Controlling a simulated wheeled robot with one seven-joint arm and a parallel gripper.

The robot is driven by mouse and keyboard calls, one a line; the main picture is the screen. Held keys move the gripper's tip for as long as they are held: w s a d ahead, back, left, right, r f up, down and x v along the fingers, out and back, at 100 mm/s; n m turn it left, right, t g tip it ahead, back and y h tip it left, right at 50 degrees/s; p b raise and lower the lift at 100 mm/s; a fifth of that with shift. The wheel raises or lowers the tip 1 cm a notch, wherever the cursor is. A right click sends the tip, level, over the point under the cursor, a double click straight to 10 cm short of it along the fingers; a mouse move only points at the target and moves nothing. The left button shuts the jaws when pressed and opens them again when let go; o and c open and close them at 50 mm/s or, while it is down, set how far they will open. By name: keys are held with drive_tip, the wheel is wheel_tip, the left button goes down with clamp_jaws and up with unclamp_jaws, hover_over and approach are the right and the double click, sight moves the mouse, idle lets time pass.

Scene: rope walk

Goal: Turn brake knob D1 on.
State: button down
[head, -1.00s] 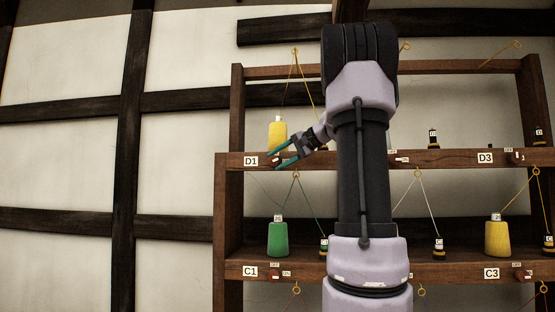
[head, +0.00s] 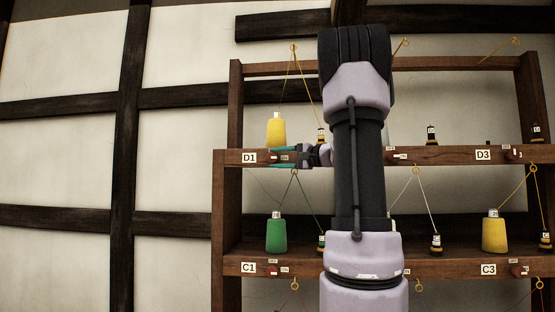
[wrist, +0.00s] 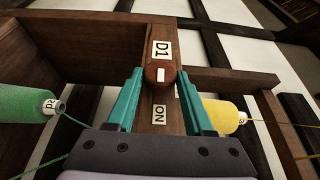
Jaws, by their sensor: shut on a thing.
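Brake knob D1 (wrist: 151,72) is a round red-brown knob on the wooden rail. In the wrist view the teal fingertips of my gripper (wrist: 159,77) close on it from left and right. A white mark on its face runs along the line between the D1 label (wrist: 162,51) and the ON label (wrist: 159,113). Another label on the right is mostly hidden by a finger. In the head view my gripper (head: 271,157) reaches the rail from the right, level with the D1 label (head: 249,157), and the knob is small there.
A yellow spool (head: 276,133) stands on the rail just above the knob. A small dark bobbin (head: 321,135) stands to its right, with yellow cords above. A green spool (head: 276,236) is on the shelf below, near the C1 label (head: 248,267).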

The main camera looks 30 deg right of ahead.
drive_tip(key=shift+f, duration=0.1)
drive_tip(key=shift+c, duration=1.6)
unclamp_jaws()
drive_tip(key=v, duration=1)
drive_tip(key=shift+s+d, duration=0.2)
drive_tip(key=shift+s, duration=0.15)
